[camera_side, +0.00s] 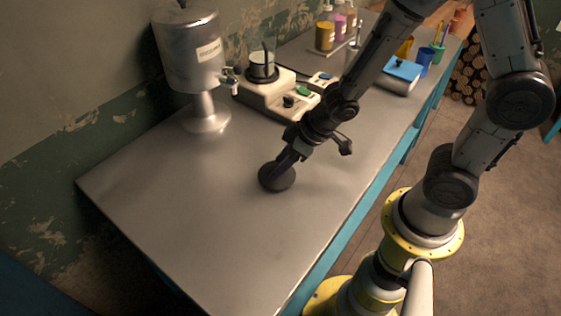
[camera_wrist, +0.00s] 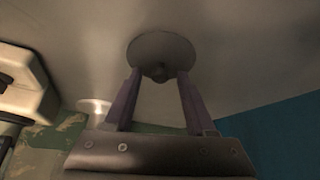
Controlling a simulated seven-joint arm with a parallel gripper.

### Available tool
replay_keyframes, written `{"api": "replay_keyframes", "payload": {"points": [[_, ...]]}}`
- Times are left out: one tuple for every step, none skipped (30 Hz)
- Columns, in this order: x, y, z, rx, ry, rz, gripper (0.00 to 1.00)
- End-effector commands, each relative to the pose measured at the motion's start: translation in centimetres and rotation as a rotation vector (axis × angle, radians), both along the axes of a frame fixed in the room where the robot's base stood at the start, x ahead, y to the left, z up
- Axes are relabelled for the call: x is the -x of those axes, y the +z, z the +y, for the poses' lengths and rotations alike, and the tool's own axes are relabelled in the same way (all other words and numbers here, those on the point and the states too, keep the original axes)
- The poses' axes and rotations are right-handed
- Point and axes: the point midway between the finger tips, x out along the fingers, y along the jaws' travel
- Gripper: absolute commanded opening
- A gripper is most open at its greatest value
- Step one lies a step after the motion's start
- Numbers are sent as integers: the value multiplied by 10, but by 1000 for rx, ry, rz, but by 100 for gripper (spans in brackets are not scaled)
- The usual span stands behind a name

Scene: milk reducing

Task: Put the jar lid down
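The jar lid (camera_side: 271,183) is a dark round disc at the middle of the metal table in the side view. It looks to be resting on the tabletop. In the wrist view the lid (camera_wrist: 160,45) is a grey-brown disc with a small knob facing my gripper. My gripper (camera_side: 284,166) reaches down to the lid from the upper right. In the wrist view the fingers of my gripper (camera_wrist: 160,76) stand apart, one on each side of the knob, with a gap visible beside it. The lid's underside is hidden.
The metal table (camera_side: 200,230) is bare left of and in front of the lid. A steel tank (camera_side: 188,55) stands at the back left. A hotplate device (camera_side: 270,95) with a glass vessel (camera_side: 262,65) stands behind the lid. Bottles (camera_side: 325,35) and cups line the far end.

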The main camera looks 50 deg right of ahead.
Motion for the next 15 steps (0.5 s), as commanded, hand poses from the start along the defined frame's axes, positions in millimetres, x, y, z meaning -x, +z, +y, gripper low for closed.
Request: {"api": "replay_keyframes", "payload": {"points": [[0, 0, 0, 0, 0, 1, 55], [0, 0, 0, 0, 0, 1, 55], [0, 0, 0, 0, 0, 1, 55], [0, 0, 0, 0, 0, 1, 55], [0, 0, 0, 0, 0, 1, 55], [0, 0, 0, 0, 0, 1, 55], [0, 0, 0, 0, 0, 1, 55], [0, 0, 0, 0, 0, 1, 55], [0, 1, 0, 0, -1, 1, 55], [0, 2, 0, 0, 0, 1, 55], [0, 3, 0, 1, 1, 1, 55], [1, 5, -1, 2, 0, 0, 55], [2, 7, -1, 1, 0, 0, 55], [3, 8, -1, 0, -1, 0, 55], [4, 11, -2, 1, 0, -1, 55]]}}
